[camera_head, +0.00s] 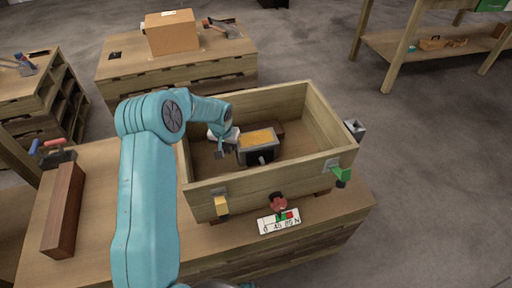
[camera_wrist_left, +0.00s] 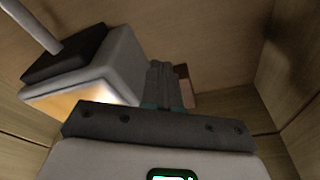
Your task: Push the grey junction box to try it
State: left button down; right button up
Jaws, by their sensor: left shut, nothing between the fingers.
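The grey junction box (camera_head: 259,154), with an orange top face and a short stub on its front, sits inside the open wooden crate (camera_head: 262,187). In the left wrist view the grey box (camera_wrist_left: 125,62) shows at the left, with a dark plate and a pale rod. My left gripper (camera_head: 220,154) reaches down into the crate just left of the box. Its fingers (camera_wrist_left: 165,78) are shut and empty, close beside the box; I cannot tell whether they touch it. My right gripper is not in view.
A white object (camera_head: 230,135) and a brown block lie in the crate. A lettered white card (camera_head: 279,221) lies in front. A long brown block (camera_head: 64,209) lies on the bench at left.

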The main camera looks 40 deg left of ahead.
pick_arm(q)
jog(key=shift+w+d, duration=0.35)
jog(key=shift+w, duration=0.1)
dwell(0.6)
jog(key=shift+w+d+r+b, duration=0.1)
jog(key=shift+w+r+b, duration=0.05)
jog(key=shift+b, duration=0.25)
dwell(1.5)
jog(key=shift+s+a, duration=0.35)
jog(key=shift+s, duration=0.05)
jog(key=shift+s+a, duration=0.5)
jog(key=shift+s, duration=0.15)
notch_tip(320, 180, up, 10)
jog(key=p, duration=0.5)
